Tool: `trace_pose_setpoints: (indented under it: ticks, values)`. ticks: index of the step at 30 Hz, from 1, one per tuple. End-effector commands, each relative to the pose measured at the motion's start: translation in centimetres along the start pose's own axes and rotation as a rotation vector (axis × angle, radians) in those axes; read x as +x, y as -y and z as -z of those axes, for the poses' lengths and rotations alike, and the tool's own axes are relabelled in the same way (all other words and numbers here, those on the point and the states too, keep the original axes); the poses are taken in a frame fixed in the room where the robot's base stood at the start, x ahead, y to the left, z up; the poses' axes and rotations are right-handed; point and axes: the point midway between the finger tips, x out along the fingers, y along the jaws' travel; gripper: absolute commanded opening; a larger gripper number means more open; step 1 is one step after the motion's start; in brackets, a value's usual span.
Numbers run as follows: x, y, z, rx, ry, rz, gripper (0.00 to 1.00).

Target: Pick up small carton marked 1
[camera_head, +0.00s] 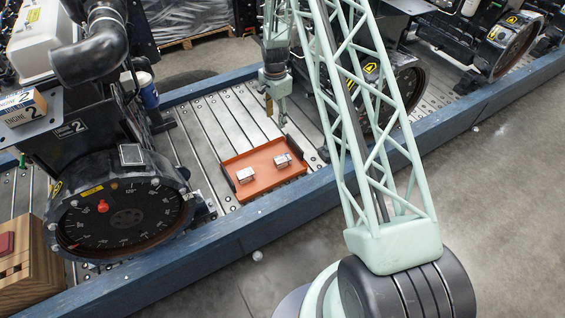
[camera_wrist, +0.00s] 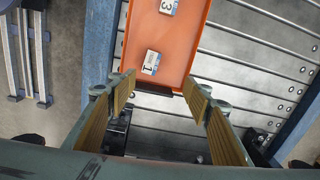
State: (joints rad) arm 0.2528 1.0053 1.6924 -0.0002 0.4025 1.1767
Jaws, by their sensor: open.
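The small carton marked 1 (camera_wrist: 151,62) is white with a blue edge and lies in the orange tray (camera_wrist: 180,45), close to its near end in the wrist view. A carton marked 3 (camera_wrist: 168,7) lies farther up the tray, cut by the top edge. In the head view, the carton marked 1 seems to be the right one (camera_head: 283,160); its number is not readable there. My gripper (camera_head: 276,110) hangs above the slotted bed behind the tray. In the wrist view my gripper (camera_wrist: 161,82) is open and empty, with carton 1 just beyond its fingertips.
The tray has low walls and dark end handles. A blue rail (camera_head: 225,245) runs along its front. A large engine with a round dial face (camera_head: 125,215) stands left, another engine (camera_head: 405,90) right. A box marked 2 (camera_head: 22,106) sits at far left.

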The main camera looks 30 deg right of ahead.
Motion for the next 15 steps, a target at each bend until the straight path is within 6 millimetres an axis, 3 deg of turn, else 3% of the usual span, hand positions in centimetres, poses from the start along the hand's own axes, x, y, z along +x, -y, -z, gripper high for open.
trace_pose_setpoints:
  ticks: [6,15]
  values:
    - [6.1,-0.7,0.9,0.070,0.006,-0.018,0.45]
    - [13.0,-1.7,1.8,0.155,0.011,-0.033,0.45]
